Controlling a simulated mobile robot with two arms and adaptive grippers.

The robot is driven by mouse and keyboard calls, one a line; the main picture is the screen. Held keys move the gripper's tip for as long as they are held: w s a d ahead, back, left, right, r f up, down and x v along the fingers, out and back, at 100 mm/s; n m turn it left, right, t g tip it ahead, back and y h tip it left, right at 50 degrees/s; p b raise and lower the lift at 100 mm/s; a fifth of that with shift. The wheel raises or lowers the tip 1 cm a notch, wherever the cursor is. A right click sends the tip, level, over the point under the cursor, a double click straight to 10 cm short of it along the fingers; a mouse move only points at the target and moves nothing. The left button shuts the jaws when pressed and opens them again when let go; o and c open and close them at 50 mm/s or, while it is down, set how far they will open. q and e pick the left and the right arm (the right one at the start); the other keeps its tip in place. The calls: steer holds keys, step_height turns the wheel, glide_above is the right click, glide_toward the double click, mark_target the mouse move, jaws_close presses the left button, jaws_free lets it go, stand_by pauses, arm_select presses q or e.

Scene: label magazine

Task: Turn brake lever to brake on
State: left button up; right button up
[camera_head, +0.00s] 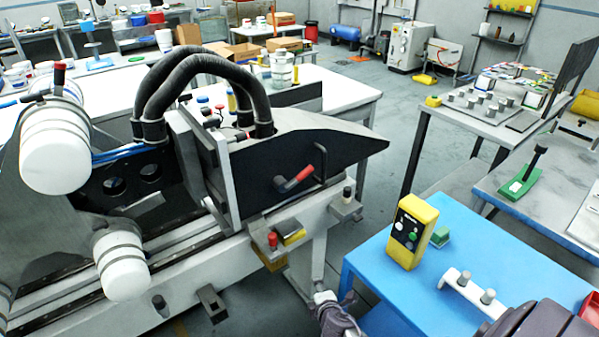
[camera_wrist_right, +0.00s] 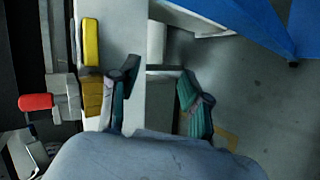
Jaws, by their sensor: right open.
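A lever with a red grip (camera_head: 296,179) sits on the black side plate of the machine; I cannot tell for sure that it is the brake lever. A red knob (camera_head: 272,240) stands beside a yellow block (camera_head: 292,237) on the machine's front rail. In the wrist view a red handle (camera_wrist_right: 36,102) lies left of a yellow bar (camera_wrist_right: 91,42). My right gripper (camera_head: 326,298) is low in front of the rail, its fingers (camera_wrist_right: 158,92) apart, with a pale post between them in the wrist view. It is away from the red-gripped lever.
Thick black hoses (camera_head: 200,62) arch over the machine. Grey floor (camera_head: 395,130) is open between the machine and the right benches.

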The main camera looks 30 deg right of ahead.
steer(key=w+d+r+n+t+h, duration=0.1)
steer(key=w+r+t, duration=0.15)
steer(key=r, duration=0.45)
steer(key=w+d+r+n+t+h, duration=0.15)
steer(key=w+r, duration=0.25)
steer(key=r, duration=0.4)
steer(key=n+t, duration=0.2)
glide_toward(304, 177)
steer(key=shift+h, duration=0.25)
steer(key=p+x, duration=0.1)
steer(key=x, duration=0.9)
steer(key=shift+w+f, duration=0.1)
steer(key=shift+w, duration=0.45)
jaws_close()
